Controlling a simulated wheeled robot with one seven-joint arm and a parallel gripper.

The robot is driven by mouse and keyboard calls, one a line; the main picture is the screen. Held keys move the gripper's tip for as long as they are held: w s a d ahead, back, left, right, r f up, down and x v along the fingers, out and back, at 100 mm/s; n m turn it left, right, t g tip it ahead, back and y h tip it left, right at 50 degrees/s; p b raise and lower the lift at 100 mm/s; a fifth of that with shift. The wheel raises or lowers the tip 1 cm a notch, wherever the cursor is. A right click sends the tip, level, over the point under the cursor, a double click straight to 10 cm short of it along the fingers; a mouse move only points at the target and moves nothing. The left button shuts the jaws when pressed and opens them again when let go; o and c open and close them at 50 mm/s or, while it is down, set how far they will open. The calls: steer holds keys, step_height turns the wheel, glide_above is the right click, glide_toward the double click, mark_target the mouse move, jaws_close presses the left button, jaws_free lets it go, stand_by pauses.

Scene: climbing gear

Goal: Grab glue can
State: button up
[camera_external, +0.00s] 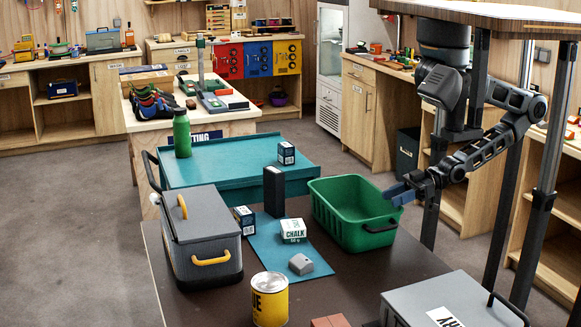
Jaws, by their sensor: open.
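The glue can (270,304) is a yellow cylinder with a silver top and dark lettering, only partly readable. It stands upright near the front of the dark table (195,305). My gripper (396,193), with blue fingers, hangs from my arm at the right, by the right rim of the green bin (352,238). It is open, well above and to the right of the can, and apart from it. I see nothing between its fingers. I cannot tell whether it touches the bin rim.
A grey cooler box (200,250) stands left of the can. A white chalk box (292,232) and a grey block (301,264) lie on a blue mat (262,243) behind it. A grey case (450,300) stands front right, with a reddish block (327,321) at the front edge.

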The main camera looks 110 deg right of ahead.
steer(key=shift+f, duration=0.1)
steer(key=o, duration=1.1)
